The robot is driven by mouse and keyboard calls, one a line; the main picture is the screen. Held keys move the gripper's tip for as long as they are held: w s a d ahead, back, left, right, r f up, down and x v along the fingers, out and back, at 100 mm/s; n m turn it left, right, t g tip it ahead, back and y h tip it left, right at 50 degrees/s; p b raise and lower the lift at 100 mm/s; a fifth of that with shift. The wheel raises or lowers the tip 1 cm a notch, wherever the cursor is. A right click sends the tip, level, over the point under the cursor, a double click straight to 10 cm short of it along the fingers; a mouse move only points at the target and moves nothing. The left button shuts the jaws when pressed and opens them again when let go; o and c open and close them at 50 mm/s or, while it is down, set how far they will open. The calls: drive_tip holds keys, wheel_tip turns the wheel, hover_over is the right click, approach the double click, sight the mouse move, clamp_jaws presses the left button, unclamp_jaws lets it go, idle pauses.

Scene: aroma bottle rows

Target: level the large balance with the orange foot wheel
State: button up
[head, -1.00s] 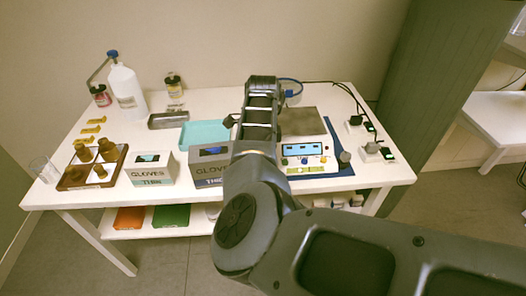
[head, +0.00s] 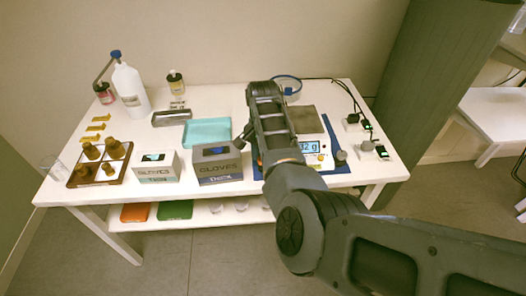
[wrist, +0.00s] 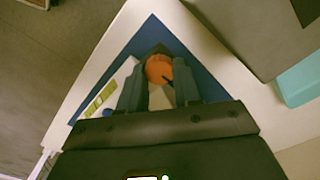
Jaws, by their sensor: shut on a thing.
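The large balance (head: 325,150) stands on a blue mat (head: 338,172) at the right of the table, with a grey pan (head: 303,119) and a lit display (head: 309,147). My arm covers its left part. In the wrist view, the orange foot wheel (wrist: 159,68) sits at a corner of the mat, between my two fingers. My gripper (wrist: 160,88) is shut on this wheel. The white balance body (wrist: 122,76) and a yellow-green level strip (wrist: 100,100) show to the left. In the head view, the wheel and fingertips are hidden.
Two glove boxes (head: 217,167) stand left of the balance, close to my arm. A teal tray (head: 206,132) lies behind them. Plugs and cables (head: 367,125) are at the right. A wooden rack with brown bottles (head: 74,177) is at the far left.

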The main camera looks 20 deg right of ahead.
drive_tip(key=n+p, duration=0.1)
drive_tip(key=n, duration=0.4)
drive_tip(key=shift+r, duration=0.1)
idle(0.5)
drive_tip(key=o, duration=1)
drive_tip(key=shift+o, duration=0.2)
drive_tip(key=shift+r, duration=3.85)
